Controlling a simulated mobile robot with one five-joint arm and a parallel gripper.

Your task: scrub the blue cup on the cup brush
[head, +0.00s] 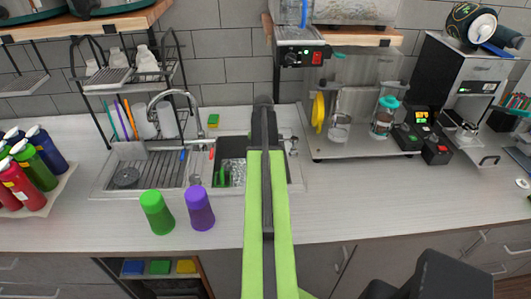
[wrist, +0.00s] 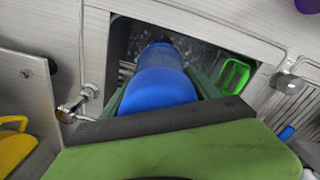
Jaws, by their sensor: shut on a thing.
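In the wrist view my gripper (wrist: 161,84) is shut on the blue cup (wrist: 160,88), with a dark green finger along each side of it. The cup points away from the camera, over the dark sink basin (wrist: 122,45). Its far end is narrow and partly dark, and I cannot tell whether it touches anything. I cannot make out the cup brush; it may be hidden behind the cup. In the head view my green arm hides the gripper and the blue cup.
A green loop-shaped item (wrist: 232,75) is in the basin, right of the cup in the wrist view. A green cup (head: 157,212) and a purple cup (head: 200,208) stand in front of the sink. A faucet (head: 175,98) rises behind it. Bottles (head: 35,160) crowd the left.

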